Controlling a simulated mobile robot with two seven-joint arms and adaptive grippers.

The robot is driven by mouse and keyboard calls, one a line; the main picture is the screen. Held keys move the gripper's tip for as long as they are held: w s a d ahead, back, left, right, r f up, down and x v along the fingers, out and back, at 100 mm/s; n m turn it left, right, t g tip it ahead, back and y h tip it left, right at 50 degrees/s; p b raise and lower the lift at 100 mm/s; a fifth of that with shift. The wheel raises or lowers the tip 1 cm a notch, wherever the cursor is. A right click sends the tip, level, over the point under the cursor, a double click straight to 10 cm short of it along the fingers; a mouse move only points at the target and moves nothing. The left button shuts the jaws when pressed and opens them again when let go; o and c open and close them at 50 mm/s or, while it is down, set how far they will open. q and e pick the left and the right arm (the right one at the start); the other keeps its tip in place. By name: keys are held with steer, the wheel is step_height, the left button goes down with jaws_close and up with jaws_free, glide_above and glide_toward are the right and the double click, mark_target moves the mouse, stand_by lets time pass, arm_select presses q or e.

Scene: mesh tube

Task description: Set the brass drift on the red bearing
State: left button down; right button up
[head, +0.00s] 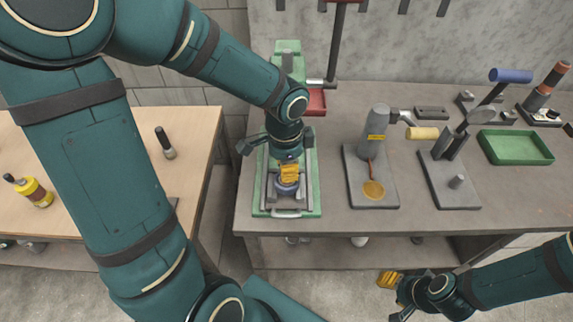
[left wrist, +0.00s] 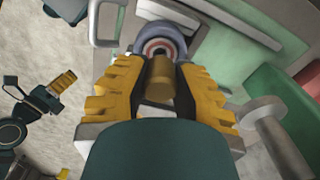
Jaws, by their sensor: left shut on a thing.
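My left gripper (head: 289,172) is over the green press at the near edge of the workbench. In the left wrist view its yellow fingers (left wrist: 160,95) are shut on the brass drift (left wrist: 160,80), a short brass cylinder. The red bearing (left wrist: 158,46) shows as reddish rings inside a blue-grey round housing (left wrist: 163,30), just past the drift's far end. I cannot tell whether drift and bearing touch. In the head view the housing (head: 287,189) shows below the fingers, and the bearing is hidden. My right gripper (head: 390,279) hangs in front of the bench; its finger gap is unclear.
The green press base (head: 262,205) has grey rails around the housing. To its right stand a grey device (head: 373,145) on a plate, a lever tool (head: 450,150) and a green tray (head: 515,147). A wooden table (head: 190,125) at left holds a dark-handled tool (head: 165,143) and a yellow bottle (head: 35,192).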

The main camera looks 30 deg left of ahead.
arm_select(q)
steer(key=shift+f+b, duration=1.05)
steer(key=shift+f, duration=0.25)
stand_by(1.4)
steer(key=c, duration=0.8)
jaws_free()
